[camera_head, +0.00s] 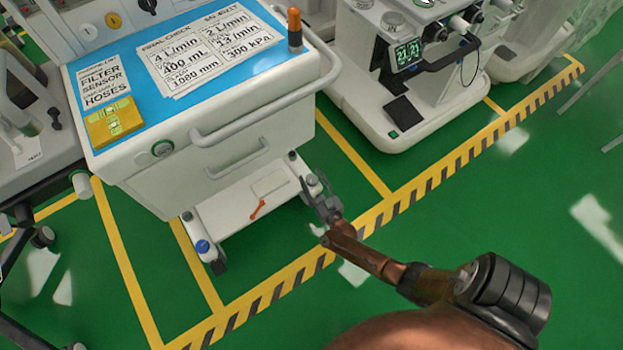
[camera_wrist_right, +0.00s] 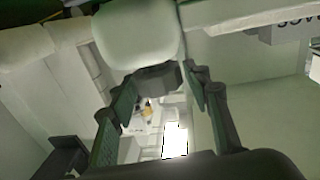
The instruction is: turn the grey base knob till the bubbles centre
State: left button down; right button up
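The grey base knob (camera_head: 313,181) sits at the right front corner of the cart's low white base (camera_head: 235,205). My right gripper (camera_head: 316,186) is at this corner, its fingers apart on either side of the knob. In the right wrist view the fingers (camera_wrist_right: 160,78) are spread, with a dark grey part (camera_wrist_right: 153,79) under a pale rounded body between their tips; I cannot tell whether they touch it. A yellow level (camera_head: 103,127) with greenish vials lies on the cart's blue top; its bubbles are too small to read. My left gripper is not in view.
A blue knob (camera_head: 203,247) is at the base's left front corner. An orange lever (camera_head: 257,209) lies on the base. The cart's handle (camera_head: 245,127) juts out above. Another machine (camera_head: 395,110) stands at right. Green floor in front is clear.

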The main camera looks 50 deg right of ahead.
aim_at(314, 184)
jog(key=c, duration=0.9)
jog(key=shift+o, duration=0.2)
jog(key=shift+m+h, duration=0.3)
jog(key=shift+h, duration=0.2)
jog(key=shift+a+r+m+g+p, duration=0.1)
jog(key=shift+m+g+p, duration=0.2)
jog(key=shift+p, duration=0.05)
jog(key=shift+m+g+h, duration=0.4)
jog(key=shift+h, duration=0.5)
jog(key=o, duration=1.2)
jog(key=shift+c, duration=0.2)
jog(key=v, duration=0.7)
jog(key=shift+s, duration=0.25)
